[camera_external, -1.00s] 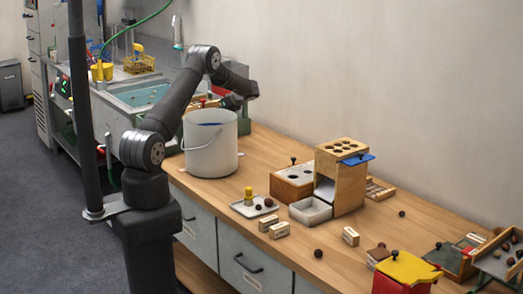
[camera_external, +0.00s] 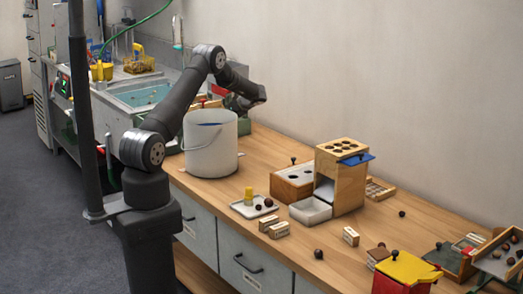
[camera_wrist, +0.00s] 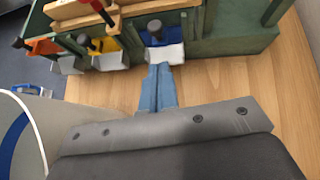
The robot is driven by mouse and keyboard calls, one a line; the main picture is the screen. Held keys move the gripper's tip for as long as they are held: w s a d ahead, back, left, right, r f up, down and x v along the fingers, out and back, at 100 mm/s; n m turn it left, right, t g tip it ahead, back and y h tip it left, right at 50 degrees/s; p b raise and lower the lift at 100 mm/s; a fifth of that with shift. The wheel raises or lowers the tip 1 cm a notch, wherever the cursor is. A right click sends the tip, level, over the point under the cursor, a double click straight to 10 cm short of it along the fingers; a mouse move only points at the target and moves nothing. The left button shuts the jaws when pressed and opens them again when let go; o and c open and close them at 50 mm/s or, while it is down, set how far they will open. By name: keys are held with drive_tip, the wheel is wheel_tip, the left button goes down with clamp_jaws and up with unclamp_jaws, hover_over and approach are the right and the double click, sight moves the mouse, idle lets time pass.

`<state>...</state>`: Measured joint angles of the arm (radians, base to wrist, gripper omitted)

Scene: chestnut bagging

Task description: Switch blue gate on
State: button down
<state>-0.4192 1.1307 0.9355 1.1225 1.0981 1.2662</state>
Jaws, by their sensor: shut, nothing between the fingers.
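The blue gate (camera_wrist: 178,41) is on the green unit (camera_wrist: 230,38) in the wrist view, with a dark knob (camera_wrist: 155,29) standing on it and a white chute (camera_wrist: 160,56) below it. An orange gate (camera_wrist: 42,46) and a yellow gate (camera_wrist: 105,43) are to its left. My gripper (camera_wrist: 160,68) is shut and empty, its blue fingertips at the lower edge of the white chute in the picture; I cannot tell whether they touch. In the external view my wrist is behind the white bucket (camera_external: 211,155), and the gate is hidden.
The bucket's rim (camera_wrist: 25,120) is close on the left in the wrist view. Bare wooden table (camera_wrist: 230,85) shows to the right of my fingers. A wooden dispenser (camera_external: 340,180) and small trays stand farther along the table.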

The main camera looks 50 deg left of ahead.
drive_tip(key=w+x, duration=0.1)
drive_tip(key=x, duration=0.5)
drive_tip(key=d+r, duration=0.4)
drive_tip(key=d, duration=0.7)
wheel_tip(320, 180, up, 7)
drive_tip(key=s+a+h, duration=0.2)
drive_tip(key=s+a, duration=0.3)
drive_tip(key=s, duration=0.5)
drive_tip(key=s+a+h, duration=0.3)
drive_tip(key=s+a, duration=0.2)
drive_tip(key=s, duration=0.5)
drive_tip(key=shift+h, duration=0.3)
drive_tip(key=c, duration=2.1)
unclamp_jaws()
drive_tip(key=shift+r, duration=0.1)
